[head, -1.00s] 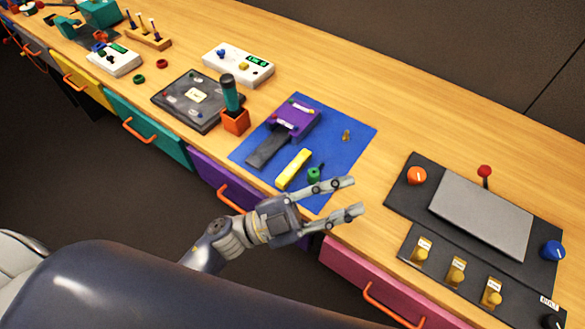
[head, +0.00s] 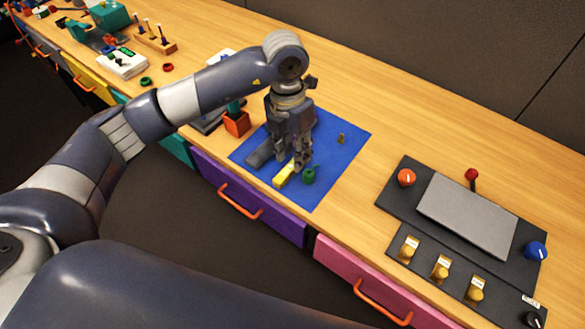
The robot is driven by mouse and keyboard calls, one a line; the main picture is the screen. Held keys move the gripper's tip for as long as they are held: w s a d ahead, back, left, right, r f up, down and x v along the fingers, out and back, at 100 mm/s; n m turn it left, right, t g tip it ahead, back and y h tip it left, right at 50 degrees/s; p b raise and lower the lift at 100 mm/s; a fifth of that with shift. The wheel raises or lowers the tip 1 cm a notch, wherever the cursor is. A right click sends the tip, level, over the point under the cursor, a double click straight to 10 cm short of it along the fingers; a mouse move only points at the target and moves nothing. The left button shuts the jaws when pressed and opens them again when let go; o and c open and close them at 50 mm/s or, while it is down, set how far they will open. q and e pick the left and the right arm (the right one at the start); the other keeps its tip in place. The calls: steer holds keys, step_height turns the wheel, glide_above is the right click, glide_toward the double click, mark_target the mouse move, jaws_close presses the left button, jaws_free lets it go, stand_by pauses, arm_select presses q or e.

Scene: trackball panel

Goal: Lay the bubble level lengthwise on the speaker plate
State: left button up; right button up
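The bubble level appears as a yellow bar (head: 284,176) lying on the blue mat (head: 343,161). Its near end shows; its far part is hidden by my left gripper. My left gripper (head: 291,164) points down over the bar, its two fingers spread apart on either side of it. I cannot tell whether they touch it. The speaker plate seems to be the flat grey plate (head: 467,215) on the black panel (head: 396,184) at the right; its top is bare. My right gripper is not in view.
A green item (head: 309,175) stands close beside the bar and the fingers. A small brass piece (head: 341,138) is on the mat. A red-balled lever (head: 471,175), an orange knob (head: 406,177) and a blue knob (head: 536,251) surround the plate. Bare wood lies between mat and panel.

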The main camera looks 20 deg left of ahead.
arm_select(q)
steer(key=a, duration=0.1)
steer(key=p, duration=0.1)
glide_above(285, 172)
steer(key=shift+y, duration=0.4)
steer(key=f, duration=0.4)
steer(key=shift+w+d+f, duration=0.1)
steer(key=shift+w+d, duration=0.1)
steer(key=shift+s+f+p, duration=0.15)
steer(key=shift+f+p, duration=0.2)
steer(key=shift+f, duration=0.2)
steer(key=f, duration=0.2)
steer(key=f+p, duration=0.1)
steer(key=shift+s+a+f, duration=0.1)
steer(key=shift+a+f, duration=0.1)
steer(key=shift+f, duration=0.5)
steer(key=shift+c, duration=0.6)
jaws_close()
